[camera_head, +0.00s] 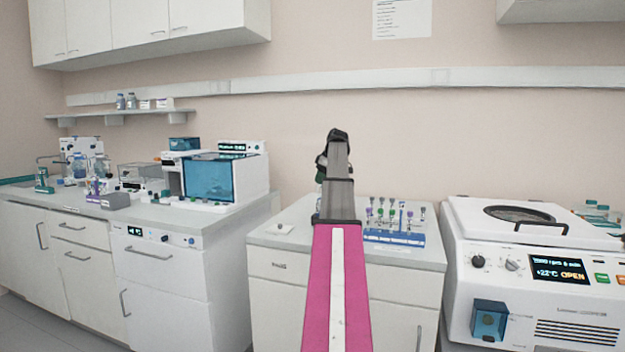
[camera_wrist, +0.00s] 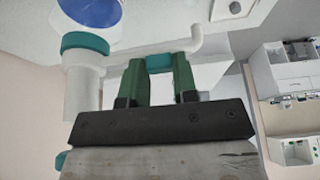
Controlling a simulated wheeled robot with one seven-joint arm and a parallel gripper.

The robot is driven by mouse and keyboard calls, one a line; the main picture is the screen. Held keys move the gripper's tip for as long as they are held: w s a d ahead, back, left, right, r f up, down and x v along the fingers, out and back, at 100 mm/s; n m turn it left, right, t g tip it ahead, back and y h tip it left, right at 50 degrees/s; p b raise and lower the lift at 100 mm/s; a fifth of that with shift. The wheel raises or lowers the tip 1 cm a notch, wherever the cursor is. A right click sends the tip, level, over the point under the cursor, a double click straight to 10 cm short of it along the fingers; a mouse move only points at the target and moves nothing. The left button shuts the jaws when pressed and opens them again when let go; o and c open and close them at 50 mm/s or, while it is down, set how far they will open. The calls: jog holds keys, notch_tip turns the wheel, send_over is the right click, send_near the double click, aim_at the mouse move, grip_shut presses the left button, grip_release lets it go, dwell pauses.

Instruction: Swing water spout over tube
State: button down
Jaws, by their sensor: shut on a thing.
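The water spout (camera_wrist: 125,52) is a white pipe in the wrist view, with a teal collar (camera_wrist: 85,42) at its left end and a curved tip (camera_wrist: 196,40) at its right. My gripper (camera_wrist: 158,62) has its green fingers at the pipe, either side of a small teal part, and is shut on the spout. In the head view my gripper (camera_head: 337,140) is a dark end above the middle bench, and my arm hides the spout. Several coloured-cap tubes (camera_head: 385,208) stand in a blue rack (camera_head: 395,239); I cannot tell which tube is meant.
A centrifuge (camera_head: 530,260) reading OPEN stands right of the middle bench (camera_head: 290,250). Instruments, including a blue-windowed box (camera_head: 212,180), crowd the left counter. A round blue thing (camera_wrist: 92,8) shows near the spout. The bench's front left is mostly clear.

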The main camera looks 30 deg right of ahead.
jog(key=shift+s+d+n, duration=0.15)
jog(key=shift+n, duration=0.15)
jog(key=c, duration=0.9)
grip_release()
jog(key=v, duration=1)
jog(key=shift+d+r, duration=0.2)
jog(key=shift+r, duration=0.2)
jog(key=shift+s, duration=0.1)
